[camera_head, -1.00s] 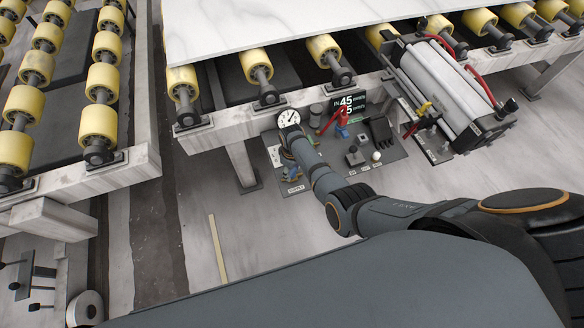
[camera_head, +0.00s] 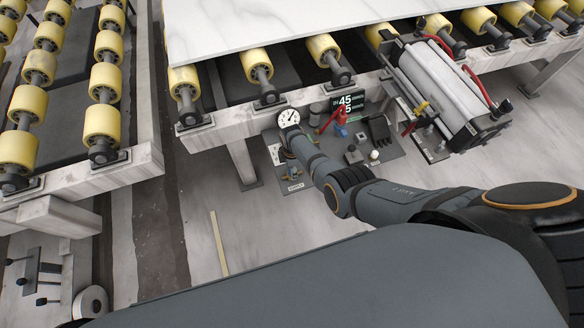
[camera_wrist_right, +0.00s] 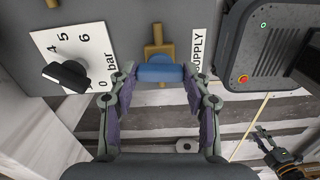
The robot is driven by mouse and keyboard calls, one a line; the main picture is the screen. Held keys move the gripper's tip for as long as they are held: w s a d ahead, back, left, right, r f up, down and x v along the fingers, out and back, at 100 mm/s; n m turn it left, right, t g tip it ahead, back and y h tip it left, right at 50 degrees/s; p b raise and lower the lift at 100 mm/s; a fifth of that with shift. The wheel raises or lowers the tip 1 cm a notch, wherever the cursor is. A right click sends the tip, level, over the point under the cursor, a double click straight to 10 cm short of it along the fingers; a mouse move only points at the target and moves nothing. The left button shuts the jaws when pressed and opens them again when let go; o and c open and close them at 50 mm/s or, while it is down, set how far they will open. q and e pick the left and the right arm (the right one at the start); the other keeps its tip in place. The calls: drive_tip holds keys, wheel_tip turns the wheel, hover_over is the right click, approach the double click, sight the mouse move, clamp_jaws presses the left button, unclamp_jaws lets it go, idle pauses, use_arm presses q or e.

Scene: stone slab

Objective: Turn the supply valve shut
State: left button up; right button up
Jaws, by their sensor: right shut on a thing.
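The supply valve has a brass body (camera_wrist_right: 158,50) and a blue handle (camera_wrist_right: 158,73) in the right wrist view. The handle lies crosswise to the brass body. My right gripper (camera_wrist_right: 158,76) is shut on the handle, one finger at each end. A white SUPPLY label (camera_wrist_right: 199,52) is to the right of the valve; it also shows in the head view (camera_head: 295,187). In the head view my right wrist largely covers the gripper and valve. My left gripper (camera_wrist_right: 275,144) shows small at the lower right of the right wrist view, open and apart from the valve.
A black knob (camera_wrist_right: 66,76) sits on a bar-scale plate left of the valve. A round gauge (camera_head: 289,118), a red lever (camera_head: 341,117) and a display (camera_head: 346,102) are close by. A roller table (camera_head: 225,125) carrying a stone slab (camera_head: 260,25) stands behind.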

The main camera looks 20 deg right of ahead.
drive_tip(key=shift+n, duration=0.5)
drive_tip(key=o, duration=1.2)
drive_tip(key=shift+c, duration=0.2)
wheel_tip(320, 180, up, 12)
